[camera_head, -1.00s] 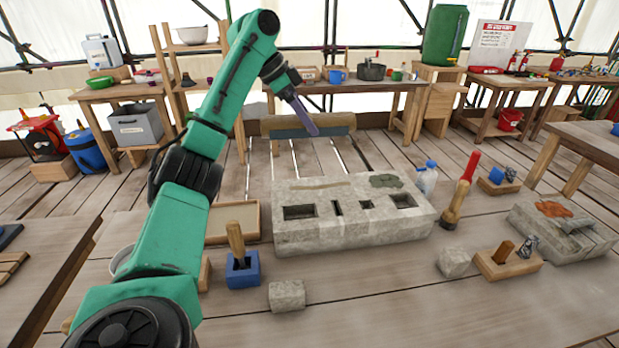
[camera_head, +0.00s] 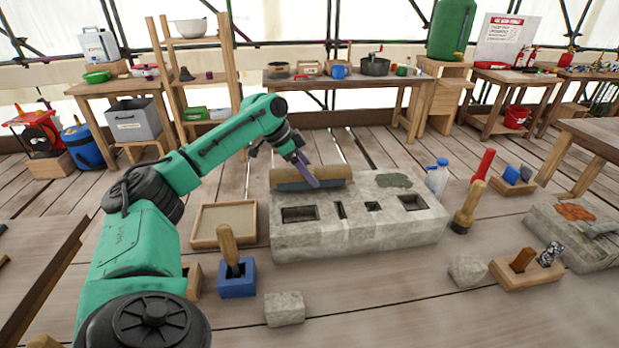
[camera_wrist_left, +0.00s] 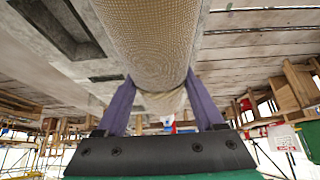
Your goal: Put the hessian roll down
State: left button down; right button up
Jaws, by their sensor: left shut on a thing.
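The hessian roll (camera_head: 335,174) is a tan cylinder with a blue-grey lower side, lying crosswise at the back left edge of the pale stone block (camera_head: 350,237). My left gripper (camera_head: 308,176) is shut on it, with purple fingers on either side. In the left wrist view the woven roll (camera_wrist_left: 155,40) runs between the two fingers (camera_wrist_left: 160,80). The block shows there at the left with its dark slots (camera_wrist_left: 62,28). I cannot tell whether the roll touches the block. My right gripper is out of view.
A shallow wooden tray (camera_head: 196,238) lies left of the block. A blue holder with a wooden-handled tool (camera_head: 237,280) and a small stone (camera_head: 285,309) stand in front.

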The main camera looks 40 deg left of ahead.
pick_arm(q)
jog(key=shift+f, duration=0.7)
grip_release()
jog(key=shift+r, duration=0.1)
jog(key=v, duration=1.2)
